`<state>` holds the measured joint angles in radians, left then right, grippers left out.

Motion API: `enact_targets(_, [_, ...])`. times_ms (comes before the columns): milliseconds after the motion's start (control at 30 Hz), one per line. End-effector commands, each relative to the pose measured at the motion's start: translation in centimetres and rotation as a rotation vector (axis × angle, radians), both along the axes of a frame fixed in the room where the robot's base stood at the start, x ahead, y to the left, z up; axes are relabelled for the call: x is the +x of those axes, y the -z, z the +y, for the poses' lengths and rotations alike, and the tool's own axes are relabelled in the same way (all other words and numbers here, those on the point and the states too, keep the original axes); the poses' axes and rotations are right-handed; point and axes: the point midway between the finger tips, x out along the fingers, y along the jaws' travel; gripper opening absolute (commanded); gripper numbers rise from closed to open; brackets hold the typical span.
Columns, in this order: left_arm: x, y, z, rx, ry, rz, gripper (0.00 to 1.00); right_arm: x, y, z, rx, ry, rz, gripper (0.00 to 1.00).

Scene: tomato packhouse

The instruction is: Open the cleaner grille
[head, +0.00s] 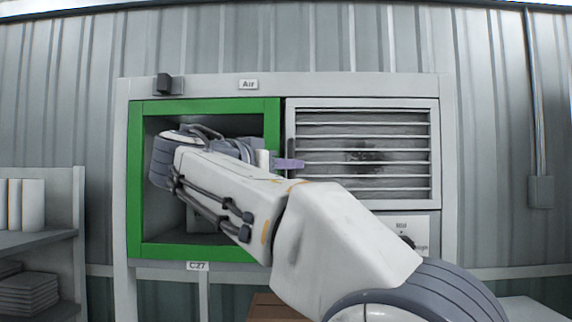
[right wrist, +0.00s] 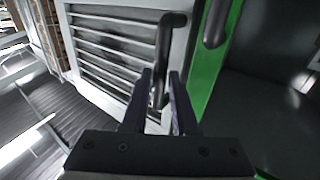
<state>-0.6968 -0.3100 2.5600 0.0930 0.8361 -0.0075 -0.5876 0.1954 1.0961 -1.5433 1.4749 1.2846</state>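The cleaner grille (head: 400,150) is a light panel with several horizontal slats and a dark smudge, in the right half of the cabinet front. It looks closed. Its dark upright handle (head: 290,150) is at its left edge. My right gripper (head: 292,164) is at this handle, its arm crossing in front of the cabinet. In the right wrist view, the two fingers (right wrist: 162,88) stand apart on either side of the handle (right wrist: 163,55), with a narrow gap visible. The grille's slats (right wrist: 105,45) are left of them. My left gripper is not in view.
A green-framed opening (head: 135,185) is left of the grille, partly hidden by my right arm. A dial panel (head: 420,228) sits under the grille. Shelves with stacked items (head: 50,238) stand at the far left. A brown box (head: 272,307) is below the cabinet.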

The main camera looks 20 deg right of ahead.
Motion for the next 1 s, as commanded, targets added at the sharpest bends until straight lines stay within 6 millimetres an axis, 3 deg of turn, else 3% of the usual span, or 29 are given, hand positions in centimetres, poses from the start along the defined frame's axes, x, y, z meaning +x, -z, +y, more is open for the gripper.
enact_targets(67, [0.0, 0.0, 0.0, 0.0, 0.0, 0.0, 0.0, -0.01, -0.01, 0.02, 0.0, 0.0, 0.0, 0.0])
enact_targets(1000, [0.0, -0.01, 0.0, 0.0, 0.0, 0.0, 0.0, -0.02, -0.03, 0.04, 0.0, -0.001, 0.0, 0.0])
